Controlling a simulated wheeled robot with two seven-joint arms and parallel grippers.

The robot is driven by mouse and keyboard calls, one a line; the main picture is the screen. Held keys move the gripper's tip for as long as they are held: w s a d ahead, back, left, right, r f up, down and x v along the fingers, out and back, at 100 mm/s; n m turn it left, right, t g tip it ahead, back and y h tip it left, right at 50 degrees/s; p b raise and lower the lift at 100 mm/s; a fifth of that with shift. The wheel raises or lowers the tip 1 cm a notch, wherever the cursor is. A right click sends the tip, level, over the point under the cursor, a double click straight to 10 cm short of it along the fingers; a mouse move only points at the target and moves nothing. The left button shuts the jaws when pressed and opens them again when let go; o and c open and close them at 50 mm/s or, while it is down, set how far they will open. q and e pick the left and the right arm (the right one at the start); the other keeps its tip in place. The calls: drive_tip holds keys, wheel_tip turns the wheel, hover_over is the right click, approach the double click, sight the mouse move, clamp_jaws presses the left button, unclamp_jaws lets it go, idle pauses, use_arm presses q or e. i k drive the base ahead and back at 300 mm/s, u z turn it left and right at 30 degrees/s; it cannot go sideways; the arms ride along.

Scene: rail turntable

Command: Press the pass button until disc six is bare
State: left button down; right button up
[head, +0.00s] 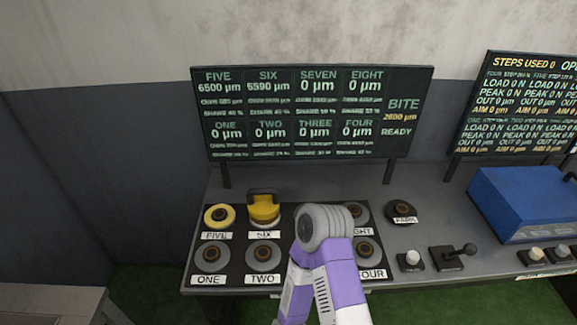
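Disc six (264,208) is yellow, with a dark upright piece at its back edge, above a SIX label on the black panel. A purple and white arm of mine comes up from the bottom middle and hides discs three and seven. Neither gripper is visible.
Disc five (219,216) is yellow; discs one (211,258) and two (262,256) are grey. A PARK disc (401,211), a black lever (460,254), a blue box (525,205) and more white-topped buttons (536,255) stand to the right. A second display (520,105) reads STEPS USED 0.

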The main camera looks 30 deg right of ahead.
sight(412, 257)
drive_tip(key=z, duration=2.3)
